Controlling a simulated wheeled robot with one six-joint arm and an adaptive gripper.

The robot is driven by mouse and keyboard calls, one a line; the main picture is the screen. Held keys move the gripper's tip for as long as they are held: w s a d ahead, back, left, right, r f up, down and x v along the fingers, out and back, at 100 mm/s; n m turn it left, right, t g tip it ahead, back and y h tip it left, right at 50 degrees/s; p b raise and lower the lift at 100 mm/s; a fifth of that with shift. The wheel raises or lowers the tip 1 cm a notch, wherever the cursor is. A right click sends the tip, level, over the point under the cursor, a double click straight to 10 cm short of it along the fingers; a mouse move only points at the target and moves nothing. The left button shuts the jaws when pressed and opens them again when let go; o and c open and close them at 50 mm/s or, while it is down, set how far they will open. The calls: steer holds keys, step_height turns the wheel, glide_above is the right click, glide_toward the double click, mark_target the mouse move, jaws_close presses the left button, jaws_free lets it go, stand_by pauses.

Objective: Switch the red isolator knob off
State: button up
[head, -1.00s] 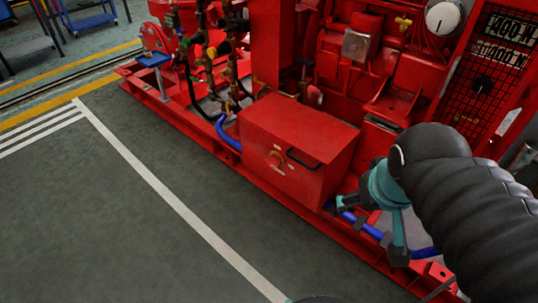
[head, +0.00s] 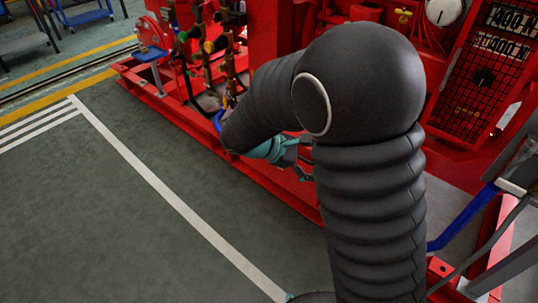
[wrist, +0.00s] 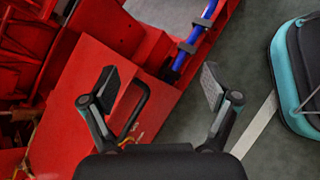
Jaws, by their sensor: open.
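A small yellowish patch (wrist: 133,136), low between the fingers, may be the edge of the isolator knob's plate; the knob itself cannot be made out. My gripper (wrist: 155,88) is open and empty, its fingers spread above the box edge and the floor. In the head view my gripper (head: 303,163) shows only partly behind my arm, which hides the box front and the knob.
A blue pipe (wrist: 192,42) runs along the red base frame beside the box. Red and brass pipework (head: 200,50) stands to the left. The grey floor (head: 110,220) in front is clear.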

steer(key=w+a+f+n+t, duration=0.3)
steer(key=a+f+n+t, duration=0.4)
steer(key=a, duration=0.3)
steer(key=w+a+f+n+t, duration=0.35)
steer(key=a+f+n, duration=0.25)
steer(key=a+f, duration=0.45)
steer(key=shift+t, duration=0.25)
steer(key=x, duration=1.3)
steer(key=shift+s+r, duration=0.1)
steer(key=shift+r, duration=0.15)
steer(key=c, duration=1.1)
